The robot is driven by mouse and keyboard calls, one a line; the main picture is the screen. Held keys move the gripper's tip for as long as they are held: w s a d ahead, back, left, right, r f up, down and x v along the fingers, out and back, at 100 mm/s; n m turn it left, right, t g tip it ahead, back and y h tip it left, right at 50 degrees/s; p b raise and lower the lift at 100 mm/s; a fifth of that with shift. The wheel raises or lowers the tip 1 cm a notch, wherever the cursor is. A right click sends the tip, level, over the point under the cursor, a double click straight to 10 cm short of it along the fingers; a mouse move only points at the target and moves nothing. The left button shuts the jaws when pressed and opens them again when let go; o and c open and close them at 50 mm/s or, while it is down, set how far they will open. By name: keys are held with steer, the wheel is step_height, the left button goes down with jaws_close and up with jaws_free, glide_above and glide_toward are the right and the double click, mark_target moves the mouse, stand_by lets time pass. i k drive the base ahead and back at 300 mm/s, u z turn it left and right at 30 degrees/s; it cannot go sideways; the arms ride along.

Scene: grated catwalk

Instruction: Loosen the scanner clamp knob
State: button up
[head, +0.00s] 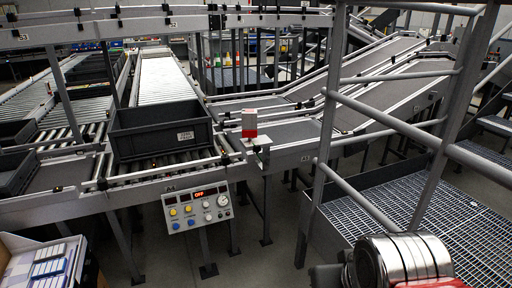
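A small upright white and red unit (249,124), which looks like the scanner, stands at the edge of the conveyor frame, right of the dark grey bin. A light bracket (262,141) sits just below it. A small dark part shows at the bracket, but it is too small to tell whether it is the clamp knob or how tight it is. My gripper's fingers are not in view.
A dark grey bin (163,131) sits on the rollers. A control panel (198,208) with buttons hangs below the conveyor. Grey railings (373,121) and a grated platform (425,225) stand at right. An open box (44,262) is at lower left.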

mark_target(257, 148)
steer(key=u, duration=0.2)
steer(key=i, duration=0.65)
steer(key=u, duration=0.75)
steer(key=i, duration=0.4)
steer(key=u, duration=0.25)
